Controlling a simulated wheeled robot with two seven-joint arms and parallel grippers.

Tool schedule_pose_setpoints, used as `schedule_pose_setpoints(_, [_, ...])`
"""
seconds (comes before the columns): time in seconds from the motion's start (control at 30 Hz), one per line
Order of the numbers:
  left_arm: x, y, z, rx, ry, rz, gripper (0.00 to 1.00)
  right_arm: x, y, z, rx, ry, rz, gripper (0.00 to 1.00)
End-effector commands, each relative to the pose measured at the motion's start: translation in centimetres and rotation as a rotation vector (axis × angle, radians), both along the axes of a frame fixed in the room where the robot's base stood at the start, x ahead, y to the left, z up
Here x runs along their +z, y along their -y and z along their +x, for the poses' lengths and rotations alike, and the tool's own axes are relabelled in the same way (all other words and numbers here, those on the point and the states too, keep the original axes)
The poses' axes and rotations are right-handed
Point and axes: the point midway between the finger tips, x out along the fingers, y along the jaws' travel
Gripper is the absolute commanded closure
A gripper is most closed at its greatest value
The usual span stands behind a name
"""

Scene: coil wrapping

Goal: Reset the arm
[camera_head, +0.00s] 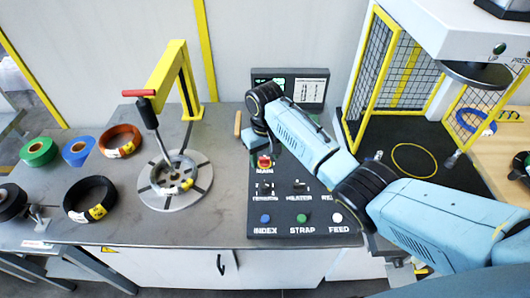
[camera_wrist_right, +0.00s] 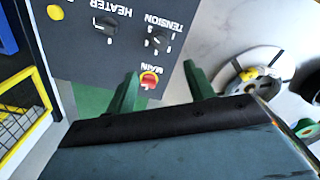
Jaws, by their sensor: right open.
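My right arm (camera_head: 305,138) reaches in from the right over the control panel (camera_head: 310,212). Its gripper is mostly hidden below the wrist in the head view, near the red MAIN button (camera_head: 265,161). In the right wrist view the two green fingers of my right gripper (camera_wrist_right: 162,88) are apart, with nothing held between them. The red MAIN button (camera_wrist_right: 149,79) shows between the fingers in that view. I cannot tell whether a finger touches the panel. My left gripper is not in view.
A round slotted plate (camera_head: 175,200) with a red-handled lever stands left of the panel under a yellow post (camera_head: 187,85). Black (camera_head: 88,212), orange (camera_head: 120,152), green and blue coils lie further left. A mesh cage (camera_head: 392,85) and a press stand at the right.

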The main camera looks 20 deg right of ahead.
Motion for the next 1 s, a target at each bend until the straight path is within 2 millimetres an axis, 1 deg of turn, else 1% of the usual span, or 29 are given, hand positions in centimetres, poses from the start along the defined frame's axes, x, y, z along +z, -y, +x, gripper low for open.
schedule_pose_setpoints(0.17, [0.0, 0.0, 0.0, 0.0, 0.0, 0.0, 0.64, 0.6, 0.0, 0.0, -0.001, 0.0, 0.0, 0.47])
schedule_pose_setpoints(0.57, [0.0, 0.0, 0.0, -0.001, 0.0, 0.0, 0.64, 0.6, 0.0, 0.0, 0.0, 0.0, 0.0, 0.47])
schedule_pose_setpoints(0.67, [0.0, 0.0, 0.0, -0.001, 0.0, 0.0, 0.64, 0.3, -0.1, -0.3, 0.002, 0.001, 0.003, 0.47])
schedule_pose_setpoints(0.77, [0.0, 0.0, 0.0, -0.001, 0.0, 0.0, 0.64, -0.9, -0.4, -1.6, 0.013, 0.008, 0.017, 0.47])
schedule_pose_setpoints(0.83, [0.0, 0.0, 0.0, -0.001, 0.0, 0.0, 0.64, -2.2, -0.7, -3.3, 0.025, 0.019, 0.033, 0.47])
schedule_pose_setpoints(0.97, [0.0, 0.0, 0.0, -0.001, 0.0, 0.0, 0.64, -4.5, -1.0, -7.5, 0.038, 0.057, 0.071, 0.47])
schedule_pose_setpoints(1.0, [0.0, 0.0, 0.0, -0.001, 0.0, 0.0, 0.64, -5.1, -1.0, -8.9, 0.039, 0.071, 0.08, 0.47])
